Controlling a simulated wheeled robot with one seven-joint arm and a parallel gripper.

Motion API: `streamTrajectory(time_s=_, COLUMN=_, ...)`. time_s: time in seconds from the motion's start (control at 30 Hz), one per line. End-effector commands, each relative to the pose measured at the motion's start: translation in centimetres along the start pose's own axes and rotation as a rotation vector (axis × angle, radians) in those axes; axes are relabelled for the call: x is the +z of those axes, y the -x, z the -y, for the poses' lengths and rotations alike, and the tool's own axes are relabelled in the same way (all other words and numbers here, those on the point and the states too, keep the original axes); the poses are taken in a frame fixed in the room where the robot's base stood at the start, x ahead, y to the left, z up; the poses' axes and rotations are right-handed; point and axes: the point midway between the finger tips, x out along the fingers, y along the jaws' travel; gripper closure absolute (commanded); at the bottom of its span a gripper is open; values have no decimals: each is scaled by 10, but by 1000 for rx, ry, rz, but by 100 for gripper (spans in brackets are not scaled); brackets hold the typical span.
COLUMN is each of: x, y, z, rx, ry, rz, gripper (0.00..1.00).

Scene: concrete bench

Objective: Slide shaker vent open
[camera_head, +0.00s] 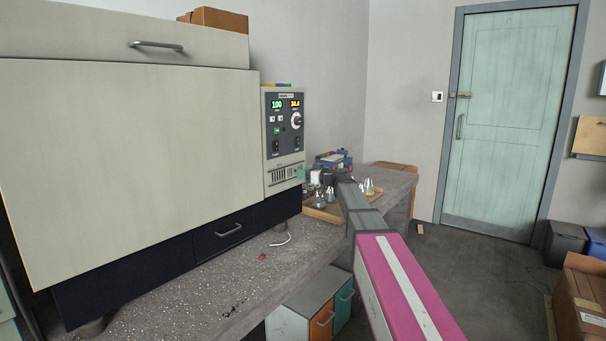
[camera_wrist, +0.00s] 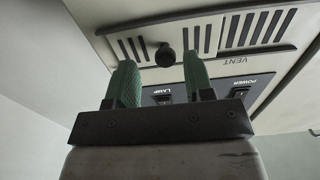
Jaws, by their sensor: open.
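The shaker (camera_head: 130,150) is a large cream cabinet with a dark base. Its grey control panel (camera_head: 283,130) has lit displays, a dial and switches. The slotted vent (camera_head: 280,175) is low on this panel. In the wrist view the vent (camera_wrist: 258,30) shows dark slots on both sides of a round black knob (camera_wrist: 165,56). My gripper (camera_wrist: 160,72) is open, its two green fingers pointing at the vent. The knob appears between the fingertips; I cannot tell how deep it sits between them. In the head view my gripper (camera_head: 302,174) is at the vent's right side, mostly hidden by my arm.
The POWER switch (camera_wrist: 240,87) and LAMP switch (camera_wrist: 163,97) are close to the fingers. A wooden tray (camera_head: 322,213) with metal-topped flasks stands on the speckled bench (camera_head: 215,295) beyond the shaker. Floor is free toward the green door (camera_head: 508,125).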

Motion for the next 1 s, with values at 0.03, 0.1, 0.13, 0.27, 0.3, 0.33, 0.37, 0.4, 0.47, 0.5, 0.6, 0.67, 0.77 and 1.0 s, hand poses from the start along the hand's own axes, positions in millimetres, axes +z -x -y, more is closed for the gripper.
streamTrajectory(time_s=0.03, x=0, y=11, z=1, rx=1, ry=0, rz=0, gripper=52)
streamTrajectory(time_s=0.1, x=0, y=24, z=2, rx=2, ry=0, rz=0, gripper=52)
streamTrajectory(time_s=0.13, x=0, y=30, z=2, rx=2, ry=0, rz=0, gripper=52)
streamTrajectory(time_s=0.27, x=0, y=55, z=2, rx=2, ry=0, rz=0, gripper=52)
streamTrajectory(time_s=0.3, x=0, y=62, z=1, rx=3, ry=0, rz=0, gripper=52)
streamTrajectory(time_s=0.33, x=0, y=66, z=1, rx=3, ry=0, rz=0, gripper=52)
streamTrajectory(time_s=0.37, x=0, y=71, z=1, rx=3, ry=0, rz=0, gripper=52)
streamTrajectory(time_s=0.4, x=0, y=77, z=1, rx=3, ry=0, rz=0, gripper=52)
streamTrajectory(time_s=0.47, x=0, y=84, z=0, rx=2, ry=0, rz=0, gripper=52)
streamTrajectory(time_s=0.5, x=0, y=87, z=0, rx=2, ry=0, rz=0, gripper=52)
streamTrajectory(time_s=0.6, x=0, y=93, z=0, rx=2, ry=0, rz=0, gripper=52)
streamTrajectory(time_s=0.67, x=0, y=95, z=0, rx=2, ry=0, rz=0, gripper=52)
streamTrajectory(time_s=0.77, x=0, y=96, z=-1, rx=2, ry=0, rz=0, gripper=52)
streamTrajectory(time_s=1.0, x=2, y=96, z=0, rx=1, ry=-2, rz=3, gripper=52)
